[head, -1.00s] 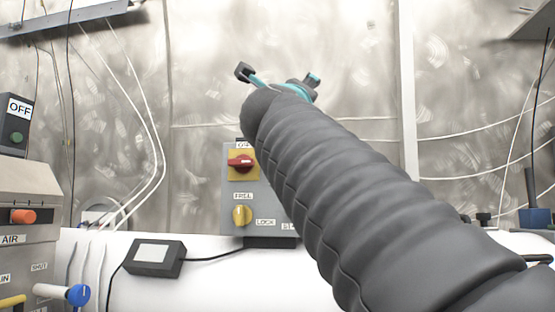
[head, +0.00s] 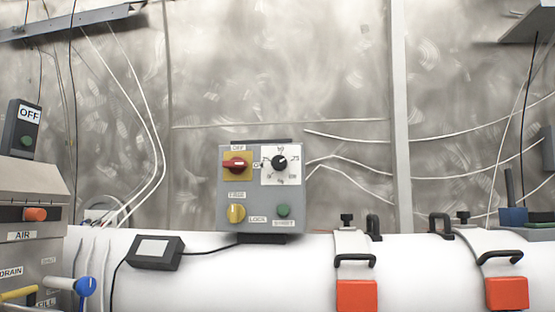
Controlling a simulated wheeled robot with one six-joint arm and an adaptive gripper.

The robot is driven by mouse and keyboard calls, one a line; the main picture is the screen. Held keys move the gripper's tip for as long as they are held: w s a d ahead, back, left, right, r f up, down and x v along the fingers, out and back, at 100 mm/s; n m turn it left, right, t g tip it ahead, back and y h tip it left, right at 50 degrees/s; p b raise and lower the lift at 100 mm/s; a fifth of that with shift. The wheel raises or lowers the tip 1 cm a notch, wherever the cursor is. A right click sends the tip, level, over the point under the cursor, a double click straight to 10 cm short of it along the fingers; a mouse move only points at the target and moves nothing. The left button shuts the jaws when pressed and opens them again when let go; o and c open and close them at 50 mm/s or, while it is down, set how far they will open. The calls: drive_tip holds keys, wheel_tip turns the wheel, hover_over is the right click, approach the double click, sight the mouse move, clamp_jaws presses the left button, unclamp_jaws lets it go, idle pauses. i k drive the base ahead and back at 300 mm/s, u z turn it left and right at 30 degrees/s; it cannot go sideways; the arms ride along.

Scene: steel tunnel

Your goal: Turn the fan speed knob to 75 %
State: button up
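A grey control box (head: 256,213) stands on the white pipe in the middle of the head view. At its upper right is a black round knob (head: 279,163) on a white dial plate with small numbers around it. The knob's exact pointer direction is too small to read surely. At the upper left of the box is a red rotary switch (head: 236,163) on a yellow plate. Below are a yellow knob (head: 236,212) and a green button (head: 283,210). My gripper is not in the head view.
A small black box with a pale screen (head: 155,252) sits on the pipe (head: 220,285), cabled to the control box. Orange-red blocks (head: 357,295) and black handles line the pipe at right. A grey panel with valves (head: 30,240) stands at left. The front of the control box is unobstructed.

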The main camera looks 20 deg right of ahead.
sight(279, 163)
drive_tip(key=k, duration=1)
drive_tip(key=u, duration=0.45)
drive_tip(key=i, duration=0.65)
drive_tip(key=u, duration=0.1)
